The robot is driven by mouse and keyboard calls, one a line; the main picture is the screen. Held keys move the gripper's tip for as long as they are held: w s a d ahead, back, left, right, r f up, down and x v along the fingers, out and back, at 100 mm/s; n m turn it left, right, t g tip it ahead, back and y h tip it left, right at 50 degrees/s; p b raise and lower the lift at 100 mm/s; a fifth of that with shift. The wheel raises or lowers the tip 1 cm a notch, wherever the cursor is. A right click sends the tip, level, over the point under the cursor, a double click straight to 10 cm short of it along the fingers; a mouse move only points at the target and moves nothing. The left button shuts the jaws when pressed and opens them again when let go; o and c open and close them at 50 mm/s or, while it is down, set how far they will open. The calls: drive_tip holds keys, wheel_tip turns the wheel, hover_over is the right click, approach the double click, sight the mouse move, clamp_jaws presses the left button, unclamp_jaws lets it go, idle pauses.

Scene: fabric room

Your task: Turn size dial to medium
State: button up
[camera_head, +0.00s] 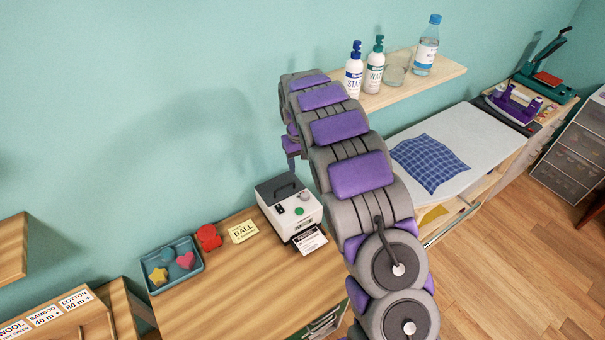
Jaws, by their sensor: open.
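A small grey-and-white machine (290,208) with a dark handle on top sits on the wooden cabinet by the wall. Its sloped front has a small dark knob (281,209), a green button (299,211) and another small round control (305,197). Which of these is the size dial, and its setting, are too small to tell. A printed label (309,240) sticks out at its front. My gripper (292,163) hangs above the back of the machine, apart from it, partly hidden by my arm. It is open and holds nothing that I can see.
Left of the machine on the wooden cabinet (215,295) are a yellow "BALL" card (243,232), a red object (209,237) and a blue tray (172,268) with colored shapes. A wall shelf (430,84) with bottles is at upper right. A white ironing surface (455,130) holds blue checked cloth (428,163).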

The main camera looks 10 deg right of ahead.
drive_tip(key=shift+r, duration=1.25)
drive_tip(key=shift+s+r, duration=0.1)
drive_tip(key=s+d+r+m+b, duration=0.1)
drive_tip(key=s+r, duration=0.2)
drive_tip(key=s, duration=0.4)
drive_tip(key=s+d+r+g+b, duration=0.1)
drive_tip(key=s+r, duration=0.2)
drive_tip(key=s, duration=0.5)
drive_tip(key=s+d+r+m+b, duration=0.1)
drive_tip(key=s+r, duration=0.2)
drive_tip(key=s, duration=0.4)
drive_tip(key=s+f+b, duration=0.1)
drive_tip(key=s+f, duration=0.1)
drive_tip(key=s, duration=1.1)
drive_tip(key=s+a+f+g+b, duration=0.1)
drive_tip(key=s+b, duration=0.1)
drive_tip(key=s, duration=1.2)
drive_tip(key=shift+a+f+y, duration=0.3)
drive_tip(key=shift+f, duration=0.1)
